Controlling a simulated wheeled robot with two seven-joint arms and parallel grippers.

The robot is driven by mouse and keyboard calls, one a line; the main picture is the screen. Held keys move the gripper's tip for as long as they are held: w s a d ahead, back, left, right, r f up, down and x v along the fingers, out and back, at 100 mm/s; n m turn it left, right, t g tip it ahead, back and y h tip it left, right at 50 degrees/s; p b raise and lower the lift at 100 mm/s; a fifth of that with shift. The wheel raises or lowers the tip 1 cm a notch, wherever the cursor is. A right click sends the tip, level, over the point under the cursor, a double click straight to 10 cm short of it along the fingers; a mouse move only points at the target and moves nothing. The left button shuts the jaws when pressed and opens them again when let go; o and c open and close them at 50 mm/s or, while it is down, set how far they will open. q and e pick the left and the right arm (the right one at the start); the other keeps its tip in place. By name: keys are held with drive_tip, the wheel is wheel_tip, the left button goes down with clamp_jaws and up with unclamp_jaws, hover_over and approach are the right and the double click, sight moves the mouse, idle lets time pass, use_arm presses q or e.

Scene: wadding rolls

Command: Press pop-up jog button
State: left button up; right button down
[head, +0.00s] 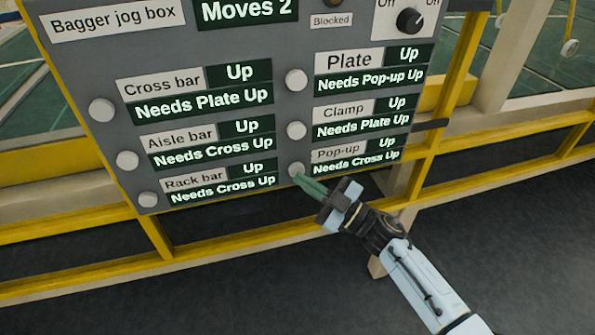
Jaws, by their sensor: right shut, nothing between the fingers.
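The grey bagger jog box (230,35) fills the upper middle of the head view. The white round pop-up button (296,169) sits at its lower right, left of the Pop-up label (338,154), which reads "Up" and "Needs Cross Up". My right gripper (301,178) is shut and empty, with its green fingertips at the lower edge of this button. I cannot tell whether they touch it or whether it is pressed in. The display at the top reads "Moves 2". My left gripper is not in view.
Other white buttons are close by: clamp (296,130) and plate (296,79) above, rack bar (148,199) to the left. A black knob (410,20) is at the top right. Yellow rails (70,277) run behind and below the box. Dark floor (230,300) lies open below.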

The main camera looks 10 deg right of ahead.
drive_tip(key=shift+w, duration=0.5)
idle(0.8)
drive_tip(key=shift+s, duration=0.1)
drive_tip(key=shift+s+p, duration=0.4)
drive_tip(key=shift+s, duration=0.4)
drive_tip(key=s+p, duration=0.2)
drive_tip(key=s, duration=0.3)
drive_tip(key=shift+d, duration=0.1)
idle(0.7)
